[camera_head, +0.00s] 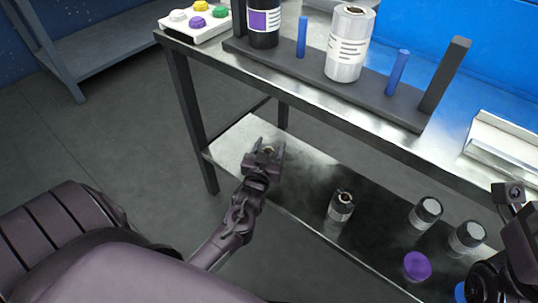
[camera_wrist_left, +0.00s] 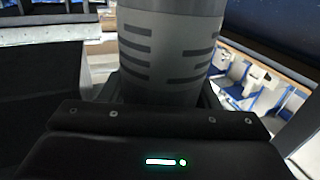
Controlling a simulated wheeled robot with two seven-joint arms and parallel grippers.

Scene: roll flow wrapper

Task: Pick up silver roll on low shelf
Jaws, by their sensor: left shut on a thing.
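My left gripper (camera_head: 268,148) is over the left end of the low shelf (camera_head: 232,143), shut on a silver roll. In the left wrist view the roll (camera_wrist_left: 170,55) is a grey cylinder with dark label stripes, standing between the fingers. In the head view the gripper hides most of it; only a bit of its brownish core shows. I cannot tell whether it touches the shelf. My right arm (camera_head: 515,240) is at the right edge, and its jaws cannot be made out.
Silver-and-black rolls (camera_head: 341,206) stand farther right on the low shelf, with a purple disc (camera_head: 417,266). The upper shelf holds a large silver roll (camera_head: 349,45), a black roll (camera_head: 264,22), blue pegs (camera_head: 397,72) and a button box (camera_head: 199,20). A table leg (camera_head: 188,110) stands left.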

